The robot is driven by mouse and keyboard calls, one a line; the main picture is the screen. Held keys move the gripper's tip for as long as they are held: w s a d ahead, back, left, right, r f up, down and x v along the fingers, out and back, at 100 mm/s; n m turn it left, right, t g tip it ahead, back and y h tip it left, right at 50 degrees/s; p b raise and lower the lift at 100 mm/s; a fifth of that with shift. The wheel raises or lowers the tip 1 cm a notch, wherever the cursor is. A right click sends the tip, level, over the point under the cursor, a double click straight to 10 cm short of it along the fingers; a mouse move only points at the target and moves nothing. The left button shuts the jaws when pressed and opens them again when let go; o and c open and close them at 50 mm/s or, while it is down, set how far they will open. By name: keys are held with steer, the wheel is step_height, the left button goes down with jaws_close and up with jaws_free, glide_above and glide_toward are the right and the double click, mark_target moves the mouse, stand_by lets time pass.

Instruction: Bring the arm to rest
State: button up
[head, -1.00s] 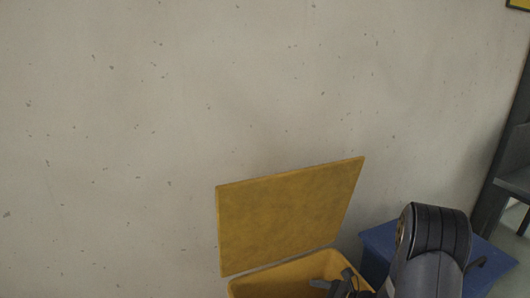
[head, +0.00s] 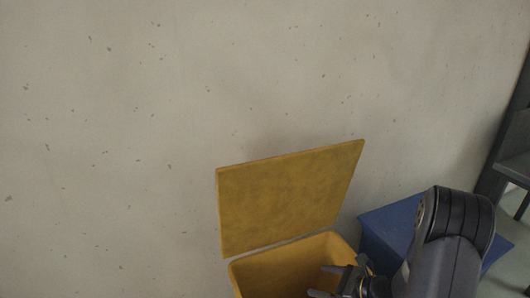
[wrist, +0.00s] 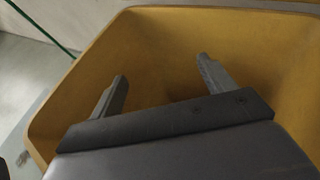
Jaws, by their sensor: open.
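My gripper (head: 318,281) is at the right side of a yellow bin (head: 249,277), over its opening, in the head view. In the wrist view my gripper (wrist: 160,88) has its two grey fingers spread wide apart with nothing between them. The yellow bin (wrist: 160,40) fills most of that view around the fingers. My arm comes in from the lower right of the head view, bent at a dark joint.
The bin's yellow lid (head: 290,200) stands open against or near the speckled wall (head: 120,120). A blue box (head: 385,225) stands right of the bin, partly behind my arm. A dark rack (head: 512,160) is at the right edge. A green rod (wrist: 40,25) shows in the wrist view.

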steer(key=w+a, duration=0.2)
steer(key=a, duration=0.2)
step_height(320, 180, up, 13)
steer(key=s+d+m+t+h+p, duration=0.1)
steer(key=m+t+h+p, duration=0.3)
steer(key=p, duration=1.4)
steer(key=shift+s+d+r+m+h, duration=0.2)
steer(key=shift+d+m+h, duration=0.2)
steer(key=shift+d+m, duration=0.25)
steer(key=shift+s+r+p, duration=0.1)
steer(key=shift+p, duration=0.2)
